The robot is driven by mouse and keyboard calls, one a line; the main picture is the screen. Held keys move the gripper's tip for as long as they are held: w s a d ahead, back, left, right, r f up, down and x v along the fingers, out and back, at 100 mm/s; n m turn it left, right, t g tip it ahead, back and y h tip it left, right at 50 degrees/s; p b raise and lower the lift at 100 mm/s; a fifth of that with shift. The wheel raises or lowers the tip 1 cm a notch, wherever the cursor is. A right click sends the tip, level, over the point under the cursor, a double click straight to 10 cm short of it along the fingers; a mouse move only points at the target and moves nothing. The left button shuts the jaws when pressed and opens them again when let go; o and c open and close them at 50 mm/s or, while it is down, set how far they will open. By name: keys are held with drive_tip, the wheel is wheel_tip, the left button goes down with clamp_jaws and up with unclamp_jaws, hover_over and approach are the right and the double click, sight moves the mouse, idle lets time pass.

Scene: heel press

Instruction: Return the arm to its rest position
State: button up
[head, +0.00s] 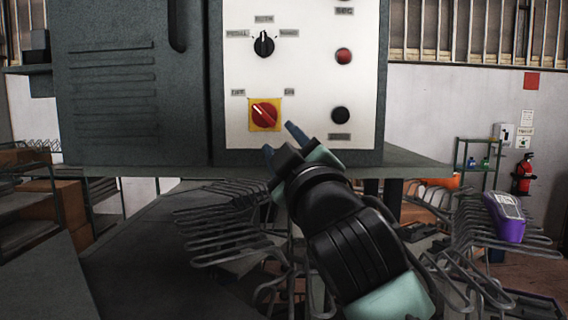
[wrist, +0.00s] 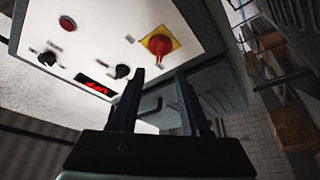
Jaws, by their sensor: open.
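My gripper (head: 281,142) is in front of the lower part of the machine's white control panel (head: 300,85) in the head view. Its two fingers stand apart with nothing between them, which the wrist view (wrist: 160,95) also shows. A red rotary switch on a yellow plate (head: 264,114) is just above and left of the fingertips in the head view. In the wrist view the red switch (wrist: 159,43) is beyond the fingers. I cannot tell how far the fingertips are from the panel. My arm reaches up from the lower right.
A black selector knob (head: 264,44), a red button (head: 343,56) and a black button (head: 340,115) are on the panel. A ledge (head: 420,166) runs below it. Wire racks (head: 225,215) stand below, one with a purple object (head: 507,217). A fire extinguisher (head: 523,174) is at far right.

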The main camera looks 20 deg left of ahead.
drive_tip(key=shift+s+d+f, duration=0.1)
drive_tip(key=shift+s+d, duration=0.15)
drive_tip(key=shift+s, duration=0.15)
drive_tip(key=s+d+r+m+t+y+b, duration=0.15)
drive_tip(key=s+r+m+t+b, duration=0.3)
drive_tip(key=s, duration=0.65)
drive_tip(key=s+d+f+m+t+h, duration=0.2)
drive_tip(key=s+d+m+h, duration=0.2)
drive_tip(key=d+m+h, duration=0.2)
drive_tip(key=s+d+f+m+t+h+b, duration=0.1)
drive_tip(key=s+d+f+m+t+h, duration=0.1)
drive_tip(key=s+d+m+h, duration=0.3)
drive_tip(key=shift+d+m+t+h, duration=0.35)
drive_tip(key=shift+d+t+h, duration=0.3)
drive_tip(key=shift+d+h, duration=0.25)
drive_tip(key=shift+a, duration=0.15)
